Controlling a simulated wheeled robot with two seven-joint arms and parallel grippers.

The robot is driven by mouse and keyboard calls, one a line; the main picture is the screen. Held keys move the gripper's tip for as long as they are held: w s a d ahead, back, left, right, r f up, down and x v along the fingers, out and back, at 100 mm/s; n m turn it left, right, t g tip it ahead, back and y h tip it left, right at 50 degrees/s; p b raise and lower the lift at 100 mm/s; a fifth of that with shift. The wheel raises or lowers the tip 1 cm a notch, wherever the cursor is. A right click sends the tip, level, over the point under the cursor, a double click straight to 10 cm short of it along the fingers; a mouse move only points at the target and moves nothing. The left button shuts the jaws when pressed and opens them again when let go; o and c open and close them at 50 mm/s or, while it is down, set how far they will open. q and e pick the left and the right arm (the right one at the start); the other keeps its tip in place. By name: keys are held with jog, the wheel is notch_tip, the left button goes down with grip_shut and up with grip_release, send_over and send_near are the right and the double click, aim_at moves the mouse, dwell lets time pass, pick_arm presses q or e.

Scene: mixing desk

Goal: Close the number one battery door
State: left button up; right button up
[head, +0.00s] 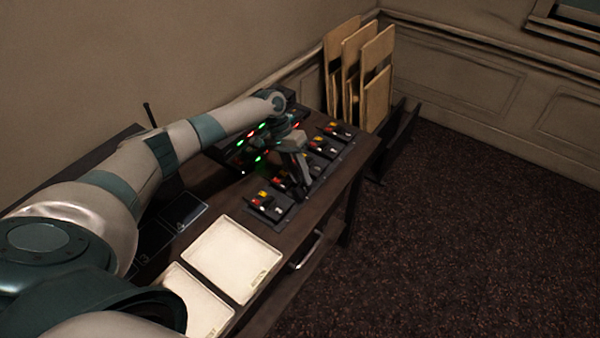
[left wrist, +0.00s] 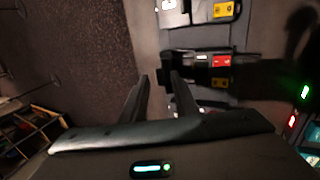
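Several small battery units stand in a row along the front of the dark desk, each with red, yellow and white parts. The nearest unit (head: 268,205) is clear of my arm, and two more, a third unit (head: 322,147) and a far unit (head: 338,131), show beyond. My left gripper (head: 303,192) points down over the row and partly covers the unit under it. In the left wrist view its two fingers (left wrist: 159,77) are apart with nothing seen between them, beside a unit with red and yellow parts (left wrist: 221,61). I cannot read which door is number one.
A dark panel with green and red lights (head: 250,135) stands behind the units. Two cream trays, one upper (head: 232,258) and one lower (head: 196,300), lie at the desk's near end. Wooden boards (head: 377,95) stand in a rack beyond. The floor to the right is clear.

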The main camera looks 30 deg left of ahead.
pick_arm(q)
jog(key=shift+f, duration=0.15)
grip_shut()
jog(key=shift+a+b, duration=0.1)
jog(key=shift+b, duration=0.25)
dwell(0.7)
